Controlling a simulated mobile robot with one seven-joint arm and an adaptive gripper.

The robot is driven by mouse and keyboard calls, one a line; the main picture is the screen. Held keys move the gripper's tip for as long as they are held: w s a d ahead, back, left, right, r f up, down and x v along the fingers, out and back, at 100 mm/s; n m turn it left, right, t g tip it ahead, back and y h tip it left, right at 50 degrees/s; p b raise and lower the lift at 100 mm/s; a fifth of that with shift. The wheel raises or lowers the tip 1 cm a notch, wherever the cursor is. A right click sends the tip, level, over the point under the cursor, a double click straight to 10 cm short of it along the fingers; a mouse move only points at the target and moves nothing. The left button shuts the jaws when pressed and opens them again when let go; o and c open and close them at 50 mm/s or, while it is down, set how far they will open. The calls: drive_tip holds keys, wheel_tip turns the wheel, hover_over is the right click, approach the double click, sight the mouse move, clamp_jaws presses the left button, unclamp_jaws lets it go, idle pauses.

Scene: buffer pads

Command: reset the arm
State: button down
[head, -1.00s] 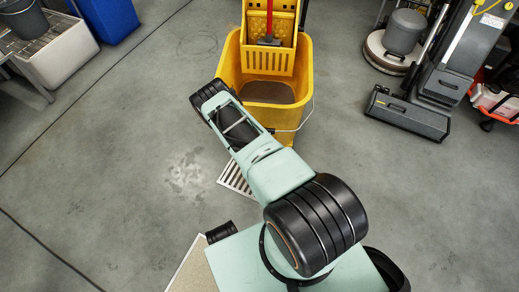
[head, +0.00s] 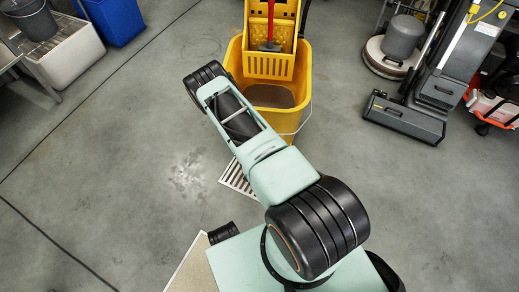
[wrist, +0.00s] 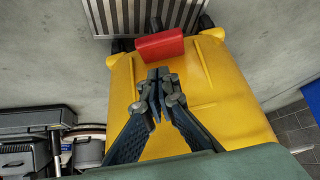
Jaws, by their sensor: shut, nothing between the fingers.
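My gripper (wrist: 158,88) shows in the wrist view with its fingertips together and nothing between them. It is over or in front of the yellow mop bucket (wrist: 200,75), beside a red block-like part (wrist: 160,45) on the bucket; I cannot tell whether they touch. In the head view my pale green arm (head: 280,175) reaches up and left toward the yellow bucket (head: 297,118). The gripper itself is hidden there behind the arm.
A floor grate (head: 238,179) lies before the bucket, also seen in the wrist view. A floor machine (head: 404,117) and a round scrubber (head: 392,58) stand at right. A white sink (head: 68,62) and blue bin (head: 115,18) are at upper left. The left floor is clear.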

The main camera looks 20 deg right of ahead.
drive_tip(key=shift+p+v, duration=0.4)
drive_tip(key=shift+v, duration=1.55)
drive_tip(key=shift+s+a+f, duration=0.1)
